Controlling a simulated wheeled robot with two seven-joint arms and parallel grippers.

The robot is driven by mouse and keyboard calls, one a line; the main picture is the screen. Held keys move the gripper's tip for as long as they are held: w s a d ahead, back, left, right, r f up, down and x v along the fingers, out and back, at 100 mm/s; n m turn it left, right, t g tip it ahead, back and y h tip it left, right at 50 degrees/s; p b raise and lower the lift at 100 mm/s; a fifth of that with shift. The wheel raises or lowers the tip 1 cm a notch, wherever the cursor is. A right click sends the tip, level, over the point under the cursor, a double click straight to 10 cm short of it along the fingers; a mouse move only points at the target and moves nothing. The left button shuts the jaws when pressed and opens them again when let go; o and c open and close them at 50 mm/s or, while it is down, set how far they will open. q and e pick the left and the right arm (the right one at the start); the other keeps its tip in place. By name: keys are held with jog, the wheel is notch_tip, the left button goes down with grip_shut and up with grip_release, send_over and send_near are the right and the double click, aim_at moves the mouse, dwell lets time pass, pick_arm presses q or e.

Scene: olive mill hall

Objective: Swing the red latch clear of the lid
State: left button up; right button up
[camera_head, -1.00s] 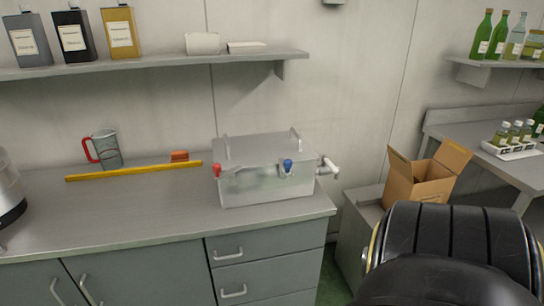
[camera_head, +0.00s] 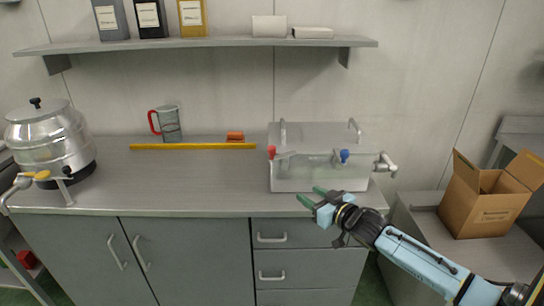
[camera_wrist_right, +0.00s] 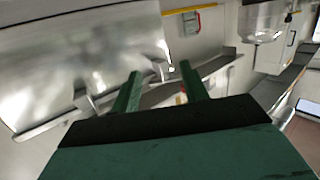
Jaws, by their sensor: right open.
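A translucent box (camera_head: 320,179) with a grey lid (camera_head: 318,135) and two handles sits at the right end of the counter. The red latch (camera_head: 271,153) is at its front left, with a short arm pointing right along the lid's front edge. A blue latch (camera_head: 344,156) is at the front right. My right gripper (camera_head: 311,195) is open and empty, its green fingers pointing left, in front of the box and below the red latch, apart from it. The wrist view shows the open fingers (camera_wrist_right: 160,73) beside a large shiny surface. My left gripper is out of view.
A tap (camera_head: 386,165) sticks out from the box's right side. A steel pot (camera_head: 50,140) stands left. The middle counter is clear. A shelf (camera_head: 200,45) hangs above.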

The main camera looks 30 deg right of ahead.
jog(key=n+t+y, duration=0.1)
jog(key=t+y, duration=0.1)
send_near(275, 154)
jog(key=s, duration=0.2)
jog(key=w, duration=0.4)
jog(key=w+a, duration=0.1)
jog(key=w, duration=0.8)
jog(key=shift+w+a+r+b, duration=0.15)
jog(key=shift+a+r+b, duration=0.1)
jog(key=shift+a+b, duration=0.15)
jog(key=c, duration=0.9)
